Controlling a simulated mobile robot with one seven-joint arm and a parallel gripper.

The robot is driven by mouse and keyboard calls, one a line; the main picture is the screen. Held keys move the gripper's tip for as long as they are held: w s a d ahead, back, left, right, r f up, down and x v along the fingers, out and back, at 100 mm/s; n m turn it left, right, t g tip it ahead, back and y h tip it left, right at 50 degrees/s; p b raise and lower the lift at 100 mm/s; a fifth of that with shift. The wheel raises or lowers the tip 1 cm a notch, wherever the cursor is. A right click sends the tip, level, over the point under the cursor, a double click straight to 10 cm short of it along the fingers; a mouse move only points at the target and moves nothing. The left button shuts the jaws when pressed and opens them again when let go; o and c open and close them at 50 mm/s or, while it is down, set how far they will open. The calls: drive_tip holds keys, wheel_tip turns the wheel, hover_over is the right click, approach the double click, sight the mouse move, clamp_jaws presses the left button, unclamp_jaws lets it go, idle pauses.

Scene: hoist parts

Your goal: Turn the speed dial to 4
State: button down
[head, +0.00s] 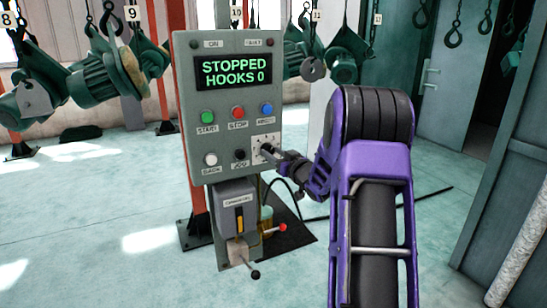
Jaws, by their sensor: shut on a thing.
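The speed dial sits on a pale square plate (265,141) at the lower right of the grey control panel (187,90). My gripper (268,150) reaches in from the right and is shut on the dial's knob. The fingers hide most of the knob and part of the plate, and I cannot read the number it points to. The panel's screen (233,71) reads "STOPPED HOOKS 0" in green.
Green, red and blue buttons (238,112) sit above the dial. White and black buttons (240,155) lie left of it. A lever box (237,205) and a red-tipped lever (283,227) are below. Green hoist parts (105,75) hang behind. Floor at left is clear.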

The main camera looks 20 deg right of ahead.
drive_tip(key=n+b, duration=0.3)
drive_tip(key=shift+f+b, duration=0.2)
drive_tip(key=shift+b, duration=0.15)
drive_tip(key=n+b, duration=0.2)
drive_tip(key=n, duration=0.1)
drive_tip(key=n+b, duration=0.2)
drive_tip(key=n, duration=0.2)
drive_tip(key=shift+a+r+g+h+b, duration=0.2)
drive_tip(key=shift+g+h+b, duration=0.1)
drive_tip(key=shift+h, duration=0.1)
drive_tip(key=shift+n+h, duration=0.3)
drive_tip(key=shift+n, duration=1.6)
drive_tip(key=shift+c, duration=1.8)
unclamp_jaws()
drive_tip(key=shift+s, duration=0.1)
